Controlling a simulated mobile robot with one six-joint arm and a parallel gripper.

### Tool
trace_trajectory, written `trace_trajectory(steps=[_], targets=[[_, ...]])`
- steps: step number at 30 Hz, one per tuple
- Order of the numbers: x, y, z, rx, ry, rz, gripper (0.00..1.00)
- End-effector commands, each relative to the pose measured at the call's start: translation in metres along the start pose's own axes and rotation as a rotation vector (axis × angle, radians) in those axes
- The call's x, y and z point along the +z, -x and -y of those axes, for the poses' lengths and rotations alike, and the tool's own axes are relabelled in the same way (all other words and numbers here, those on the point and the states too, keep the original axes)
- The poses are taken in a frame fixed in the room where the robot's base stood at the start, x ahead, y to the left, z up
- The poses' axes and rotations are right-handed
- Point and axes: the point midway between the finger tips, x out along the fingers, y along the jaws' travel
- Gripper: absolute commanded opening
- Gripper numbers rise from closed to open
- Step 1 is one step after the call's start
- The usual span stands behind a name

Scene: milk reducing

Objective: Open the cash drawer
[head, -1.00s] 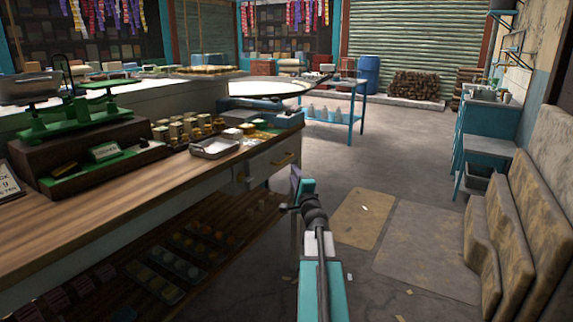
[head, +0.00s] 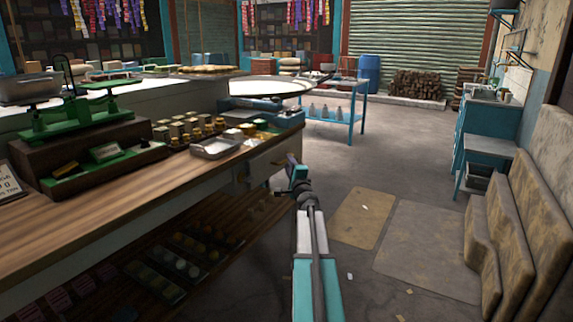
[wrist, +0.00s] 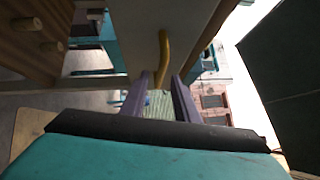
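The cash drawer (head: 262,166) is a pale front set in the end of the wooden counter, and it appears closed. Its brass handle (wrist: 162,55) shows in the wrist view as a yellow bar running down the drawer front. My gripper (head: 289,163) is right by the drawer front and partly covers the handle in the head view. In the wrist view my gripper (wrist: 160,97) has its two purple-grey fingers apart, with the handle's lower end lined up between them. Whether the fingers touch the handle cannot be told.
The wooden counter (head: 110,195) fills the left, with a green scale (head: 85,118) and a metal tray (head: 215,147) on it. Grey-brown sacks (head: 530,220) lean at the right wall. A blue table (head: 335,120) stands behind.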

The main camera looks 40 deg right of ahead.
Motion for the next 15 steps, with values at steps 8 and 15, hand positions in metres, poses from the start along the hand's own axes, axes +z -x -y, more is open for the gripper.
trace_trajectory(steps=[8,15], targets=[[-0.0002,-0.0143,0.0001,0.000,0.000,0.000,0.28],[-0.0006,-0.0148,0.0002,0.000,0.001,-0.001,0.28]])
